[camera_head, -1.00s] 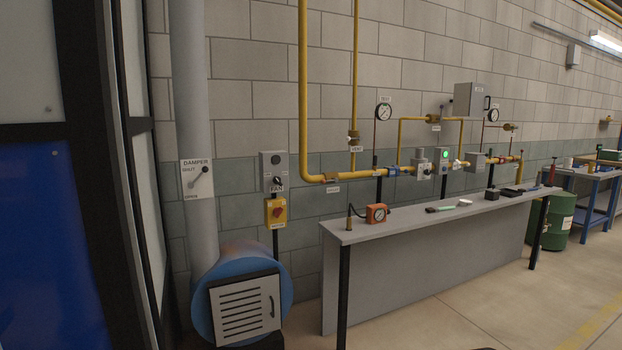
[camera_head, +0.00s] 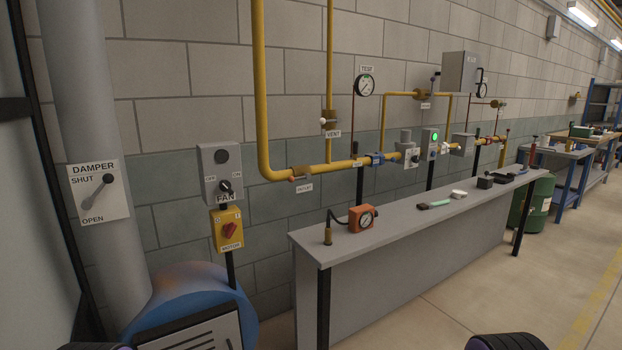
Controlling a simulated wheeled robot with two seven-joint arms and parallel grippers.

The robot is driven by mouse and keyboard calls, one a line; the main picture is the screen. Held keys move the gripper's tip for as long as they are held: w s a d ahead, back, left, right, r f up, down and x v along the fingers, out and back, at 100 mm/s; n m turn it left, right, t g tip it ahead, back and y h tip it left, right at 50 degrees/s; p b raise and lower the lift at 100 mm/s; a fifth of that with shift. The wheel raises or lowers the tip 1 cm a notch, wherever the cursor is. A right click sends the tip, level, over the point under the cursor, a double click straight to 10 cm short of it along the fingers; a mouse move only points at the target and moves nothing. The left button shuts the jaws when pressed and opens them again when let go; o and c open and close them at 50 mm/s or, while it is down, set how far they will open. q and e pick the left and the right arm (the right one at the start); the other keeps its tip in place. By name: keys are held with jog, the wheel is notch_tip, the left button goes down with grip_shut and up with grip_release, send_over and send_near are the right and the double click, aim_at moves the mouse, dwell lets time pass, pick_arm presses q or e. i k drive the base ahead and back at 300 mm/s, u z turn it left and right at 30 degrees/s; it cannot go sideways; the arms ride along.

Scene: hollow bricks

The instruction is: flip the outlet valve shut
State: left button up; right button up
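The outlet valve (camera_head: 300,178) sits on the lower yellow pipe (camera_head: 330,173), left of the test gauge's riser. Neither gripper can be made out. Only dark rounded parts, probably of my arms, show at the bottom edge, well below and apart from the valve.
Left are the fan switch box (camera_head: 220,172), yellow motor switch (camera_head: 228,230), damper plate (camera_head: 98,192) and blue blower (camera_head: 195,295). Floor is clear in front right.

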aim_at(290, 179)
jog(key=z, duration=0.45)
jog(key=i, duration=1.6)
jog(key=z, duration=0.25)
